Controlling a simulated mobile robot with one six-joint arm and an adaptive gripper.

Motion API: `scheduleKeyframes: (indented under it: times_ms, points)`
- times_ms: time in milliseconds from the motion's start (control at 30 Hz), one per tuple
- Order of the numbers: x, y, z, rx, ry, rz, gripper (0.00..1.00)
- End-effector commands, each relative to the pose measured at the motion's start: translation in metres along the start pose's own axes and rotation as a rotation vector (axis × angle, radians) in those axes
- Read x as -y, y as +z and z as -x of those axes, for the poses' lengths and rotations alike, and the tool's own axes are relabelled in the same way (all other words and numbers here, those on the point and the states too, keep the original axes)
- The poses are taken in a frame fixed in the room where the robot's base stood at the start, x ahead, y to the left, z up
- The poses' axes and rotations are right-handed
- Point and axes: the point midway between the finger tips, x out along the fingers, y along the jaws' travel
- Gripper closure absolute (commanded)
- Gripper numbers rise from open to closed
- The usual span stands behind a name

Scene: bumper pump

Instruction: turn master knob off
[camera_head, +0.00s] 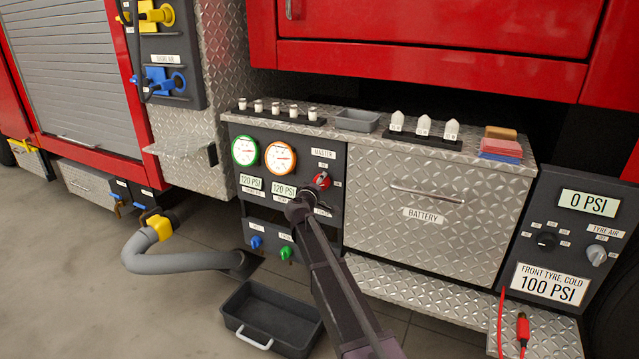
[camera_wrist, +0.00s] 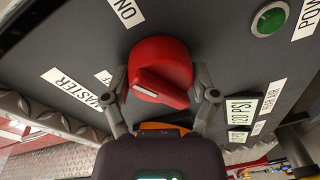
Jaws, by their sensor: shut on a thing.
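The red master knob (camera_head: 322,181) is on the dark pump panel, under the MASTER label, and my arm partly covers it in the head view. In the wrist view the knob (camera_wrist: 160,72) fills the middle. Its raised grip bar carries a pale pointer line and lies slanted. The ON label (camera_wrist: 126,12) is above left of it; another label by the left finger is partly hidden. My gripper (camera_wrist: 163,90) is shut on the knob, with one finger on each side of it. In the head view my gripper (camera_head: 312,197) reaches the panel at the knob.
Two round gauges (camera_head: 263,153) and 120 PSI displays are left of the knob. A blue valve (camera_head: 256,242) and a green valve (camera_head: 286,252) sit below. The BATTERY drawer (camera_head: 428,213) is to the right. A black tray (camera_head: 272,318) and a grey hose (camera_head: 180,263) are on the floor.

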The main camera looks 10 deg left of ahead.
Motion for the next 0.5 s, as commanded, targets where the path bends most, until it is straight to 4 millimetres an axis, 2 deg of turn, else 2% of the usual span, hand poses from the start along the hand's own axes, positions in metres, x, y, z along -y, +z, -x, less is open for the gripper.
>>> scheduleKeyframes:
  times_ms: [500]
  points:
    - [-0.0005, -0.0009, -0.0025, 0.040, -0.036, 0.488, 0.72]
